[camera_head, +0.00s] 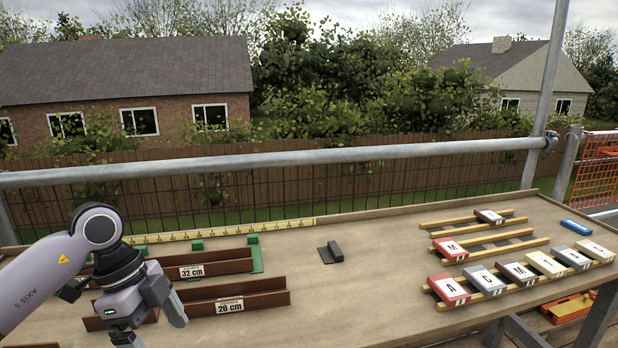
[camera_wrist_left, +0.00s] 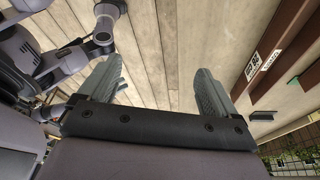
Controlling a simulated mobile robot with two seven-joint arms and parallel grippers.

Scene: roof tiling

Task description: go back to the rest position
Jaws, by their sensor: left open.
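My left gripper (camera_head: 152,318) is at the lower left of the head view, over the near left part of the table and in front of the brown channels. In the left wrist view its two fingers (camera_wrist_left: 160,88) stand wide apart, with only bare boards between them. It is open and holds nothing. My right gripper does not show in the head view, and I cannot make it out in the wrist view.
Brown channels labelled 32 cm (camera_head: 222,268) and 28 cm (camera_head: 262,302) lie beside my left gripper. Lettered tiles (camera_head: 447,288) rest on wooden rails at right. A metal railing (camera_head: 300,157) runs behind. The table's front middle is clear.

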